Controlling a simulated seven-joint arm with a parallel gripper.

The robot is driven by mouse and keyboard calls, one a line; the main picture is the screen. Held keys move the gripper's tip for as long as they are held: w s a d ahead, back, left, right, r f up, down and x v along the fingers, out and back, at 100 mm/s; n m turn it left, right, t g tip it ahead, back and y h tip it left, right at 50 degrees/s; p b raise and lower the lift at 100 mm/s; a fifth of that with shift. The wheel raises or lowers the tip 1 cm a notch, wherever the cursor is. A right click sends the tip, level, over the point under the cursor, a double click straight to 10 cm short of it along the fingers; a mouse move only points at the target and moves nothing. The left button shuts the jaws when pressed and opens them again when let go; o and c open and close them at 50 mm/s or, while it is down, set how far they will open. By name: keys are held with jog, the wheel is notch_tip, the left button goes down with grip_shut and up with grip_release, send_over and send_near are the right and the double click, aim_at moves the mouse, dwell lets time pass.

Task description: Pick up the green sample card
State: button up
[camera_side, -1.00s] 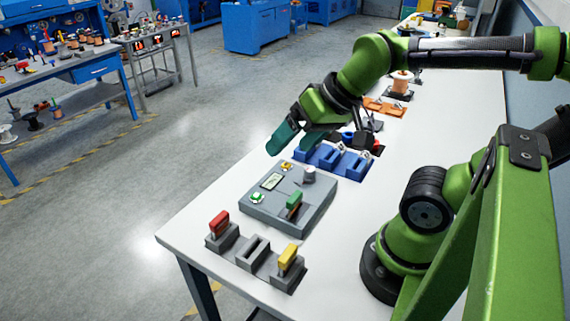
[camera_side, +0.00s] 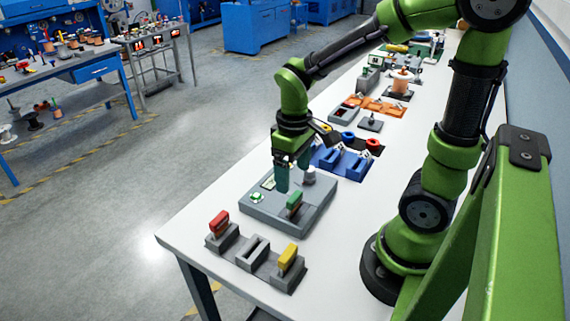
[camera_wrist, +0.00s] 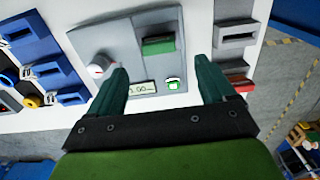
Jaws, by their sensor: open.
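The green sample card (camera_side: 294,200) stands upright in a slot on the grey control box (camera_side: 265,218). It also shows in the wrist view (camera_wrist: 159,46), ahead of the fingers and between their lines. My gripper (camera_side: 291,178) points down above the box, with its teal fingers just behind and above the card in the side view. In the wrist view my gripper (camera_wrist: 163,75) has its two fingers wide apart with nothing between them. The fingers appear apart from the card.
The box also carries a knob (camera_wrist: 101,64), a small display (camera_wrist: 142,88) and a green button (camera_side: 257,197). Grey holders in front hold a red card (camera_side: 219,222) and a yellow card (camera_side: 288,256); the middle holder (camera_side: 253,250) is empty. Blue holders (camera_side: 342,162) stand behind.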

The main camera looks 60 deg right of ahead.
aim_at(295, 196)
jog(key=f, duration=0.8)
jog(key=shift+s+d+f, duration=0.1)
jog(key=shift+s+f, duration=0.1)
jog(key=shift+f, duration=0.2)
jog(key=shift+c, duration=0.5)
jog(key=c, duration=1)
